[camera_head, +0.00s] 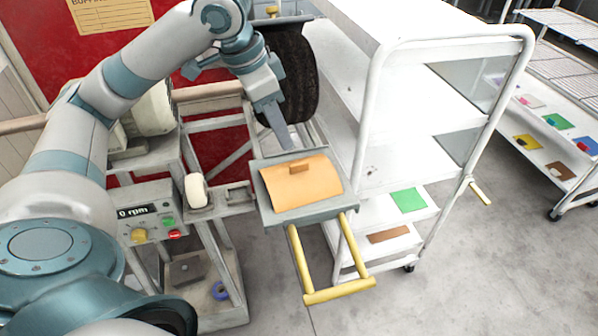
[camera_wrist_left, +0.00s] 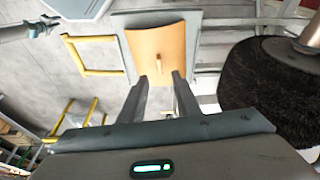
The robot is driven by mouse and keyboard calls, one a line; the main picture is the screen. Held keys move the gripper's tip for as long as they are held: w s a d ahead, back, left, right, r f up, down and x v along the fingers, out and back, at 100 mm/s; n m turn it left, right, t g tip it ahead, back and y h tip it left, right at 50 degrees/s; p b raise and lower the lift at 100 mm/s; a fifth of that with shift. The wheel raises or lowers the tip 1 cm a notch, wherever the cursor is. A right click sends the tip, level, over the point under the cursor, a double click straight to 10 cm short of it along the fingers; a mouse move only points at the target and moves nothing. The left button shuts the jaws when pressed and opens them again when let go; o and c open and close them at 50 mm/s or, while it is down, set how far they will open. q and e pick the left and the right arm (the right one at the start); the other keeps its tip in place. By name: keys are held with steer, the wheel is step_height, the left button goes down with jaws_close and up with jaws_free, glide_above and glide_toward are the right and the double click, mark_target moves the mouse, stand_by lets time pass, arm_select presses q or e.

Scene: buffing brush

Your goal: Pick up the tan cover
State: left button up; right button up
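The tan cover (camera_head: 305,187) is a slightly curved sheet lying on a grey tray (camera_head: 262,213) with a yellow handle frame. A small brown grip block (camera_head: 299,167) stands up near its far edge. My left gripper (camera_head: 285,143) is just beyond that edge, above the tray, pointing down. In the left wrist view the cover (camera_wrist_left: 158,38) and its grip block (camera_wrist_left: 158,60) lie ahead of the fingers (camera_wrist_left: 163,78). The two fingers are apart with nothing between them, and I see no contact with the cover.
A dark round buffing brush (camera_head: 291,75) stands right behind the left gripper. A white cart (camera_head: 385,130) is close on the right. A control box (camera_head: 150,222) reading 0 rpm is on the left. Yellow handle bars (camera_head: 340,291) stick out toward me over open floor.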

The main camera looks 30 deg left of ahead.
arm_select(q)
glide_above(298, 163)
steer(key=s+a, duration=0.1)
steer(key=s, duration=0.1)
steer(key=shift+a+f, duration=0.2)
steer(key=shift+f, duration=1.85)
steer(key=shift+w+d+f+p, duration=0.15)
steer(key=shift+d+f+p, duration=0.05)
steer(key=shift+f+p, duration=0.35)
steer(key=p+x, duration=0.1)
steer(key=x, duration=0.2)
steer(key=shift+w+d, duration=0.1)
steer(key=shift+w, duration=0.05)
steer(key=shift+w+f, duration=0.1)
steer(key=shift+f, duration=0.3)
steer(key=shift+d, duration=0.1)
jaws_close()
